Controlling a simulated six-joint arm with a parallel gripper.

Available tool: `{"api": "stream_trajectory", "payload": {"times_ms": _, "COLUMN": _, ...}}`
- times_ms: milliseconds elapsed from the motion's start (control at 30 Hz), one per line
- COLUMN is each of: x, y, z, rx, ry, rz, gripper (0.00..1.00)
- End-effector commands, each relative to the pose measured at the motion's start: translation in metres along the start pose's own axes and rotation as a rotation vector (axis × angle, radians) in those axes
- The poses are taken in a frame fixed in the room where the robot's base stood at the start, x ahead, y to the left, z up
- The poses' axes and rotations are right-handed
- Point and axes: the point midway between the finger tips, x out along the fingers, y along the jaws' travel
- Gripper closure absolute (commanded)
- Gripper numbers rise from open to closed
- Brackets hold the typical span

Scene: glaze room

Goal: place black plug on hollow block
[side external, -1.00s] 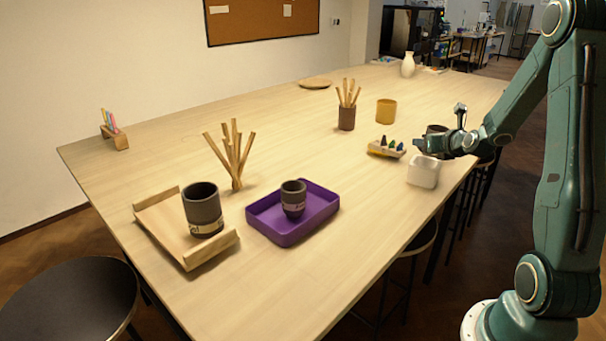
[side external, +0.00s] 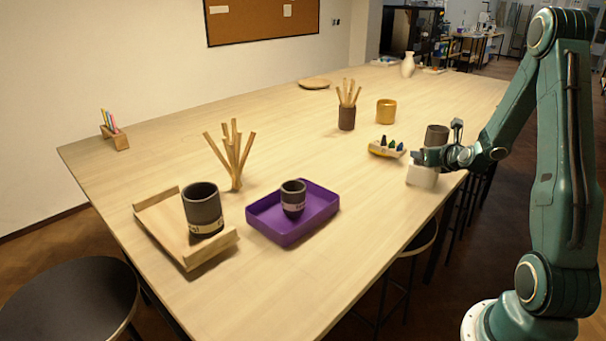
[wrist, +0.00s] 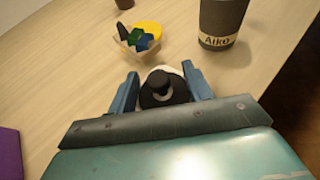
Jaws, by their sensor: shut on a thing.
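The black plug (wrist: 163,90) is between the two blue fingers of my gripper (wrist: 163,88) in the wrist view, and the gripper is shut on it. The white hollow block (side external: 422,178) stands near the table's right edge. In the side view my gripper (side external: 424,158) is right at the top of the block, with the plug hardly discernible there. In the wrist view only a pale strip of the block (wrist: 167,69) shows beyond the plug. The block's opening is hidden, and I cannot tell whether the plug touches the block.
A dark cup (side external: 437,134), labelled Aiko in the wrist view (wrist: 220,22), stands close behind. A purple tray (side external: 320,221) with a cup is nearer the camera. Bare table lies between.

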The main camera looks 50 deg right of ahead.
Motion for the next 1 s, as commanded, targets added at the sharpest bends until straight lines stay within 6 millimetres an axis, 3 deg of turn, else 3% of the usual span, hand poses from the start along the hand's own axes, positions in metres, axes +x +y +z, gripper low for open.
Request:
{"api": "stream_trajectory", "payload": {"times_ms": 33, "x": 0.001, "y": 0.000, "z": -0.002, "rx": 0.001, "ry": 0.001, "rz": 0.000, "gripper": 0.72}}
{"api": "stream_trajectory", "payload": {"times_ms": 67, "x": 0.000, "y": 0.000, "z": -0.001, "rx": 0.001, "ry": 0.001, "rz": 0.000, "gripper": 0.44}}
{"api": "stream_trajectory", "payload": {"times_ms": 167, "x": 0.000, "y": 0.000, "z": -0.001, "rx": 0.000, "ry": 0.001, "rz": 0.000, "gripper": 0.27}}
{"api": "stream_trajectory", "payload": {"times_ms": 567, "x": -0.001, "y": 0.000, "z": 0.001, "rx": -0.001, "ry": 0.000, "rz": 0.000, "gripper": 0.27}}
{"api": "stream_trajectory", "payload": {"times_ms": 1000, "x": -0.045, "y": -0.001, "z": 0.001, "rx": 0.001, "ry": 0.000, "rz": -0.003, "gripper": 0.27}}
